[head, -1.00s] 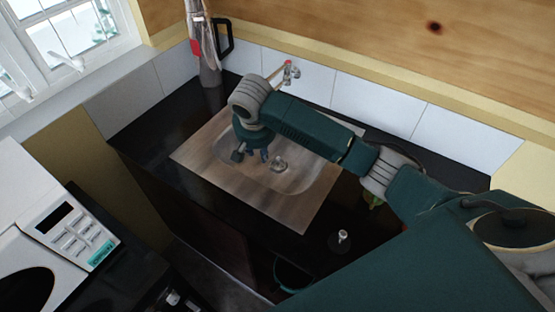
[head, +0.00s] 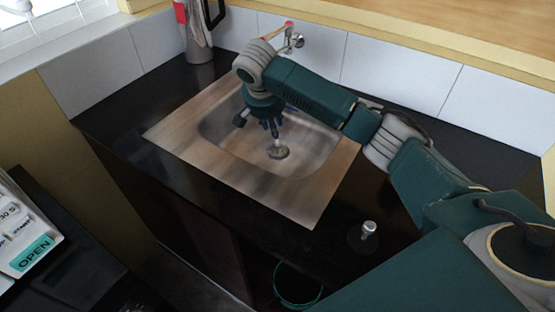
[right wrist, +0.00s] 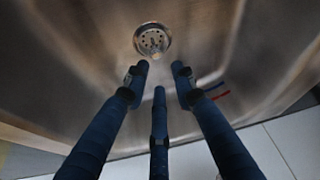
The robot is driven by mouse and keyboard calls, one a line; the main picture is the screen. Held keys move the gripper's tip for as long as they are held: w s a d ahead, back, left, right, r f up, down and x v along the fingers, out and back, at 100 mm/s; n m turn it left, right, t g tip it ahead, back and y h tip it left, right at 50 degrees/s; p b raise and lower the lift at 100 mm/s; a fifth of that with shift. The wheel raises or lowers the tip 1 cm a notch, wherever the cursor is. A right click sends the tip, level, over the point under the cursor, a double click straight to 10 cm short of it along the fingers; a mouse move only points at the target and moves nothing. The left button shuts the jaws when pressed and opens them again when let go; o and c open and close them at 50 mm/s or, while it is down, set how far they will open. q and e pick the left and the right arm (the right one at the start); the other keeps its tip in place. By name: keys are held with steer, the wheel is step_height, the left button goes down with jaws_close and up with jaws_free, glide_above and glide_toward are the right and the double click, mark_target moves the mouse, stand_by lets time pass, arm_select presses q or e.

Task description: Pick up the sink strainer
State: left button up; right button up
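The sink strainer (head: 278,152), a small round metal piece with holes and a central knob, sits in the bottom of the metal sink (head: 218,152). It also shows at the top of the right wrist view (right wrist: 153,40). My right gripper (head: 272,128) points down inside the basin, just above and behind the strainer. In the right wrist view its three dark blue fingers (right wrist: 160,72) are spread apart with nothing between them, and the strainer lies beyond their tips. My left gripper is not in view.
A faucet (head: 292,40) stands behind the sink. A dark disc with a silver knob (head: 368,230) lies on the black counter (head: 160,105) at the front right. A microwave (head: 20,225) is at the left edge.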

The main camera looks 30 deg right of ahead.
mark_target(278, 141)
steer(key=x, duration=0.7)
steer(key=p+x, duration=0.1)
steer(key=x, duration=0.2)
steer(key=shift+s+f, duration=0.25)
steer(key=shift+f, duration=0.2)
steer(key=shift+r, duration=0.1)
jaws_close()
